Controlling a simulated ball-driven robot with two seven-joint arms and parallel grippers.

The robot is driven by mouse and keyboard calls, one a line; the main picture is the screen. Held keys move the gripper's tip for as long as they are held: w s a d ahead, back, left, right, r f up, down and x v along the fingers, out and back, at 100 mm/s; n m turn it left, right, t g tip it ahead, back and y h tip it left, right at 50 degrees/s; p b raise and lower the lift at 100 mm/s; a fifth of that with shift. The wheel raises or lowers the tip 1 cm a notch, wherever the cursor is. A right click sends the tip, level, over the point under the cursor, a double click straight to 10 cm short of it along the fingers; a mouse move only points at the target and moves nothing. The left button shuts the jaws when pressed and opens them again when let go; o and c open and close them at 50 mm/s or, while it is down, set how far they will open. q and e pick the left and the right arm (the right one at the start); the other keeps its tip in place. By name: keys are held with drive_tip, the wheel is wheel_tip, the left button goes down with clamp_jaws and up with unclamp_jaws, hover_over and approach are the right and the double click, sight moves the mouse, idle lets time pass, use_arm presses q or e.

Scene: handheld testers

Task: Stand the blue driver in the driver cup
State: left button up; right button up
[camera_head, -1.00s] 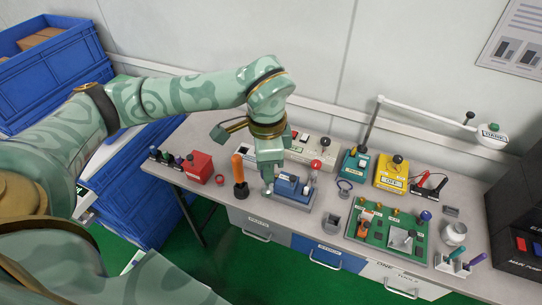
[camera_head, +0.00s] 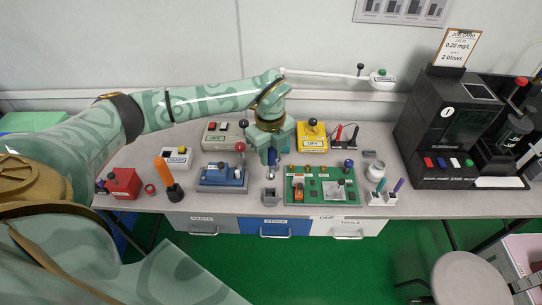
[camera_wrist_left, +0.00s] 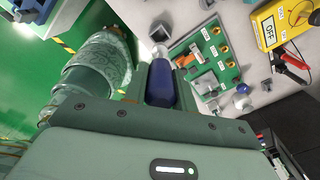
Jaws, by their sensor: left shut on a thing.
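My left gripper (camera_head: 271,163) is shut on the blue driver (camera_head: 272,157), holding it upright with the handle between the fingers. In the left wrist view the dark blue handle (camera_wrist_left: 160,84) fills the gap between the fingers. The small grey square cup (camera_head: 270,196), which looks like the driver cup, stands on the bench near its front edge, just below the gripper. It also shows in the left wrist view (camera_wrist_left: 157,31), beyond the handle. The driver's lower end is small and partly hidden; I cannot tell whether it is inside the cup. My right gripper is out of view.
A green board (camera_head: 322,189) lies close right of the cup. A blue fixture (camera_head: 222,177) stands to its left, then an orange-handled tool (camera_head: 166,172). A yellow meter (camera_head: 313,138) is behind. A black machine (camera_head: 447,130) stands at the right.

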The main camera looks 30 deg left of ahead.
sight(270, 173)
use_arm(q)
drive_tip(key=shift+m, duration=0.3)
drive_tip(key=shift+r, duration=0.1)
drive_tip(key=shift+p, duration=0.3)
wheel_tip(270, 173, down, 6)
drive_tip(key=b, duration=0.2)
drive_tip(key=shift+b, duration=0.4)
drive_tip(key=shift+f, duration=0.6)
drive_tip(key=shift+f+b, duration=1.15)
drive_tip(key=shift+f, duration=1.05)
drive_tip(key=o, duration=1.1)
